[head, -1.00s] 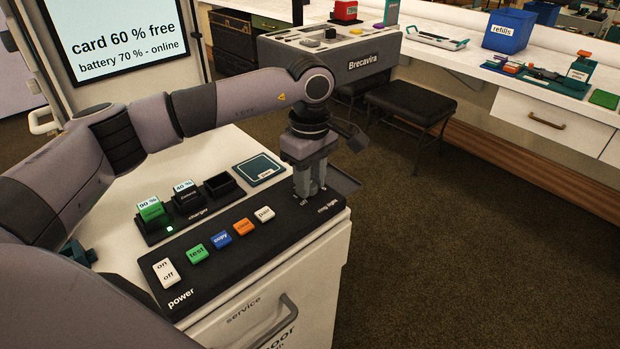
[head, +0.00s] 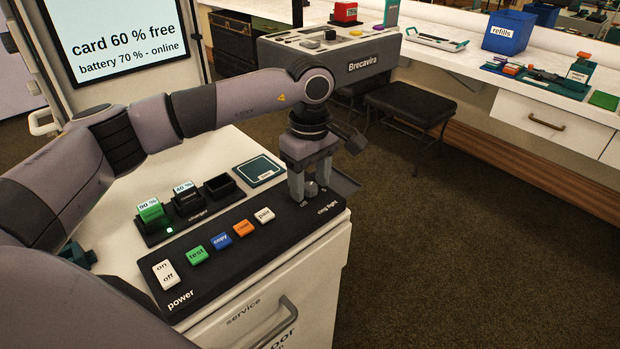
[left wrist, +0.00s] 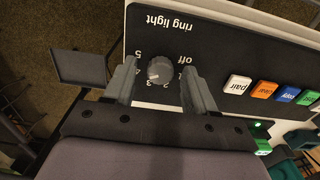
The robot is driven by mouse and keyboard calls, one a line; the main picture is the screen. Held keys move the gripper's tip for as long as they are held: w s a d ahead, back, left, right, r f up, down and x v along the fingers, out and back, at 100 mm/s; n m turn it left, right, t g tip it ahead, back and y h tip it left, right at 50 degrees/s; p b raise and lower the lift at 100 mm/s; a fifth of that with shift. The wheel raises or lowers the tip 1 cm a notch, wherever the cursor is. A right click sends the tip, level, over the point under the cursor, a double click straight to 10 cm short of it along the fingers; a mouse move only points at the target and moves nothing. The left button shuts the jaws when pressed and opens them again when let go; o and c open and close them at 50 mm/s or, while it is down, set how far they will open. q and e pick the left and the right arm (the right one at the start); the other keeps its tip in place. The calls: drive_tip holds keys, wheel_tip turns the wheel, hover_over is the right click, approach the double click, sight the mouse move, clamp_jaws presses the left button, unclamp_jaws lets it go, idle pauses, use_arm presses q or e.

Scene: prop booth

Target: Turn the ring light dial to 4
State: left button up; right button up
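The ring light dial (head: 311,189) is a round grey knob at the right end of the black control panel (head: 212,268). In the left wrist view the dial (left wrist: 160,70) sits among the marks off and 1 to 5. My left gripper (head: 310,184) points down over the dial. Its fingers (left wrist: 159,85) stand apart on both sides of the knob, with a gap at each side. My right gripper is not in view.
A row of buttons, including the orange one (head: 243,228) and the white pair button (head: 264,215), lies left of the dial. The charger (head: 160,232) with battery blocks stands behind. A dark tray (head: 342,183) juts out beside the panel's right end.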

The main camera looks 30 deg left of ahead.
sight(310, 186)
use_arm(q)
wheel_tip(310, 186, up, 7)
drive_tip(key=shift+r+p, duration=0.1)
drive_tip(key=shift+p, duration=0.2)
idle(0.6)
